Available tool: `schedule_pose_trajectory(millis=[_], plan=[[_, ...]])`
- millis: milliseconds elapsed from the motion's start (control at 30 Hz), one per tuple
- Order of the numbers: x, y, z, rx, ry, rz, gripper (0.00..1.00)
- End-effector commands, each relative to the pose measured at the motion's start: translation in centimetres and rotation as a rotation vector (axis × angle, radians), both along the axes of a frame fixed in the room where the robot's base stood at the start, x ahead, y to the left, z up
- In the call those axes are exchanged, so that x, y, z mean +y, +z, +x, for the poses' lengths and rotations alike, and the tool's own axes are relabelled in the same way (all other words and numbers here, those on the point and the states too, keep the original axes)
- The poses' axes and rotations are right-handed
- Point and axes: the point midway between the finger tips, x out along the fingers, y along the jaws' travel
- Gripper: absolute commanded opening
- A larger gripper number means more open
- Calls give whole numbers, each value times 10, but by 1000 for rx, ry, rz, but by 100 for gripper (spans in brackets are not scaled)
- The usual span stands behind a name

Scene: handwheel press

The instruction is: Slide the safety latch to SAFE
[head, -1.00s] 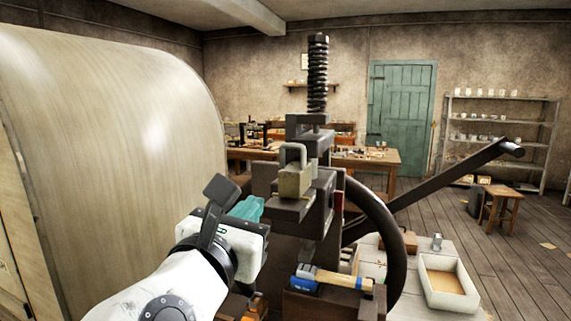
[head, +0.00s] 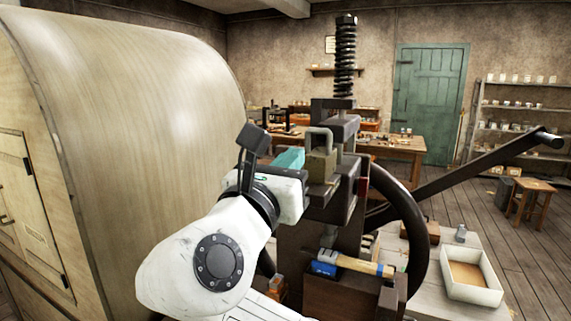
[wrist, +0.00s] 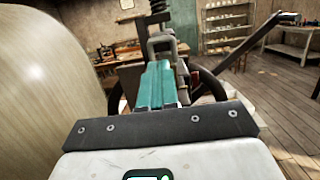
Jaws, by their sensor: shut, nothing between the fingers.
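The press (head: 333,210) stands in the middle of the head view, with a black threaded screw on top. An olive-brass block (head: 320,166) with a grey loop sits on its near side and looks like the latch; I read no SAFE mark. The loop (wrist: 162,48) also shows in the wrist view, straight beyond my fingers. My gripper (head: 297,157) has teal fingers, shut and empty, with tips just left of the block. In the wrist view my gripper (wrist: 156,70) hides the lower block. I cannot tell whether they touch.
A large rounded wooden cabinet (head: 130,120) stands close on the left. The black handwheel (head: 420,220) and a long lever (head: 480,175) are right of the press. A white tray (head: 470,290) is on the right bench.

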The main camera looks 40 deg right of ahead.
Motion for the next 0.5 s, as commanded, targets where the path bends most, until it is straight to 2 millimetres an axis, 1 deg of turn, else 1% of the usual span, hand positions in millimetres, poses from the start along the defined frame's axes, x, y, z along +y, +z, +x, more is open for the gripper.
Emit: schedule_pose_trajectory(millis=[33,300,400,500], plan=[[-11,4,3,2,-6,-1,0],[-58,14,20,2,-5,0,0],[-71,16,25,1,-4,1,0],[-80,18,29,2,-3,-1,0]])
